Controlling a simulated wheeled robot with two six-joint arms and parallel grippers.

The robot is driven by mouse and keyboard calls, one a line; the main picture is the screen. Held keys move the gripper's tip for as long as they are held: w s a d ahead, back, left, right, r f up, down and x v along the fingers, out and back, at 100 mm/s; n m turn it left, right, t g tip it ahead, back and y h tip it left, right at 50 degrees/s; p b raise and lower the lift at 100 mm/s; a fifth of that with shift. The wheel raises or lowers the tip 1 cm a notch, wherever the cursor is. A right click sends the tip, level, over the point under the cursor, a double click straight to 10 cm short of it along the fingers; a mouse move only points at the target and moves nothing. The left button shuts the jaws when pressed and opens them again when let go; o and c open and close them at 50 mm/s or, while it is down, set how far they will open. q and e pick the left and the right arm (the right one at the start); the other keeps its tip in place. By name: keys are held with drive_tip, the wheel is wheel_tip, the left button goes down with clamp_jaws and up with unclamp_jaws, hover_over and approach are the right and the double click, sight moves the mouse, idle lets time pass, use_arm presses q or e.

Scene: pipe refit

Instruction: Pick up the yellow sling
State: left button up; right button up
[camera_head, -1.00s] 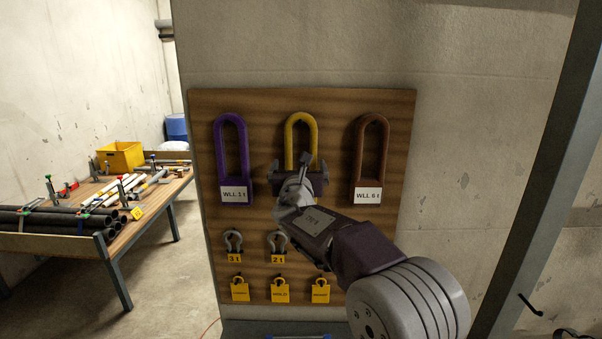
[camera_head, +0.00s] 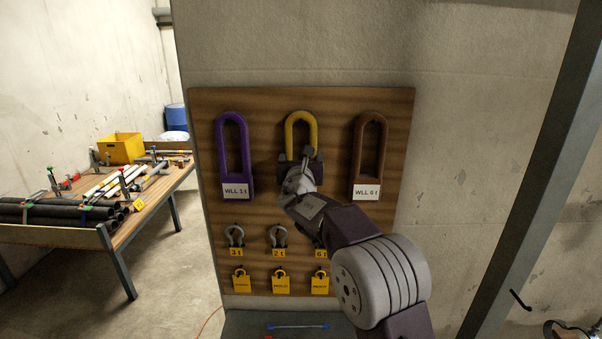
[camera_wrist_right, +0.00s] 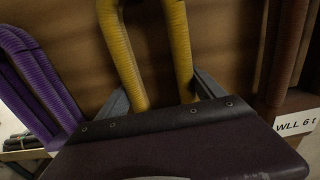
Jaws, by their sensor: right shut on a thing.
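The yellow sling (camera_head: 301,122) hangs as an upright loop in the middle of the top row on the wooden board. My right gripper (camera_head: 301,157) is at the lower part of this loop and is shut on it; its body hides the sling's lower end. In the right wrist view the two legs of the yellow sling (camera_wrist_right: 175,45) run down between the fingers of the right gripper (camera_wrist_right: 165,95). The left gripper is not in view.
A purple sling (camera_head: 233,145) labelled WLL 1 t hangs left, a brown sling (camera_head: 370,150) labelled WLL 6 t right. A workbench (camera_head: 125,235) with pipes stands left; a grey post (camera_head: 530,170) is at right.

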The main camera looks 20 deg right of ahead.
sight(301, 129)
drive_tip(key=shift+r, duration=0.1)
drive_tip(key=shift+r, duration=0.15)
wheel_tip(301, 129, up, 7)
drive_tip(key=shift+s+f+p, duration=0.1)
drive_tip(key=shift+s+p, duration=0.05)
drive_tip(key=shift+p, duration=0.9)
drive_tip(key=b+v, duration=0.7)
drive_tip(key=v, duration=1.2)
drive_tip(key=shift+s+b, duration=0.3)
drive_tip(key=shift+b, duration=0.1)
drive_tip(key=shift+a, duration=0.15)
drive_tip(key=shift+f, duration=0.1)
